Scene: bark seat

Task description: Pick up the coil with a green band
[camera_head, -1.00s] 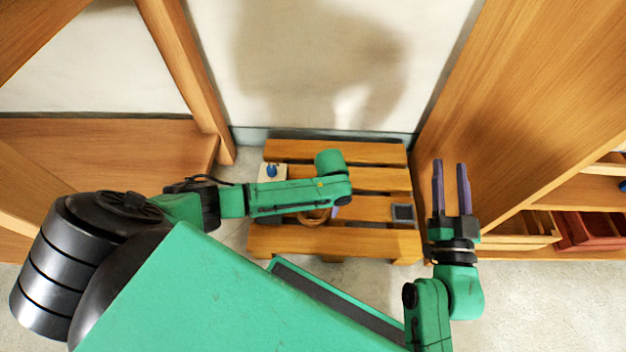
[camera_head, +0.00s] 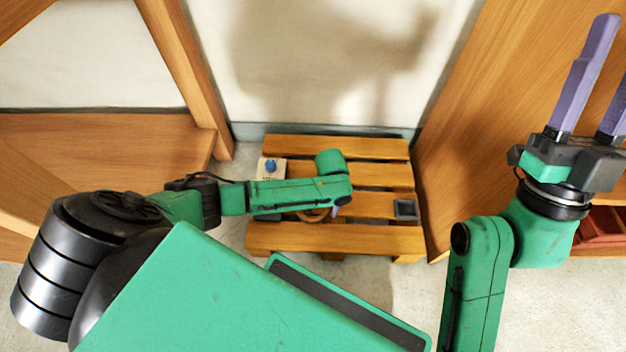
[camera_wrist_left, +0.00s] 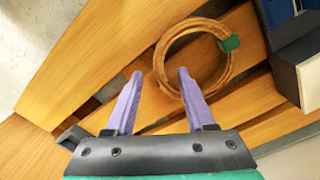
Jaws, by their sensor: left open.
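A brown coil (camera_wrist_left: 228,72) with a green band (camera_wrist_left: 230,43) lies on the slatted wooden seat. In the head view the coil (camera_head: 312,217) is mostly hidden under my left forearm. My left gripper (camera_wrist_left: 160,72) is open, with its purple fingers apart at the coil's near-left edge. In the picture, one fingertip overlaps the ring and the other is outside it. I cannot tell whether they touch it. In the head view only a bit of the left gripper (camera_head: 340,207) shows. My right gripper (camera_head: 612,60) is raised at the far right, open and empty, partly cut off.
The wooden seat (camera_head: 290,240) also holds a pale block with a blue knob (camera_head: 270,165) at the left and a small dark tray (camera_head: 406,209) at the right. Wooden panels (camera_head: 500,110) flank it. A red crate (camera_head: 603,228) is at the right.

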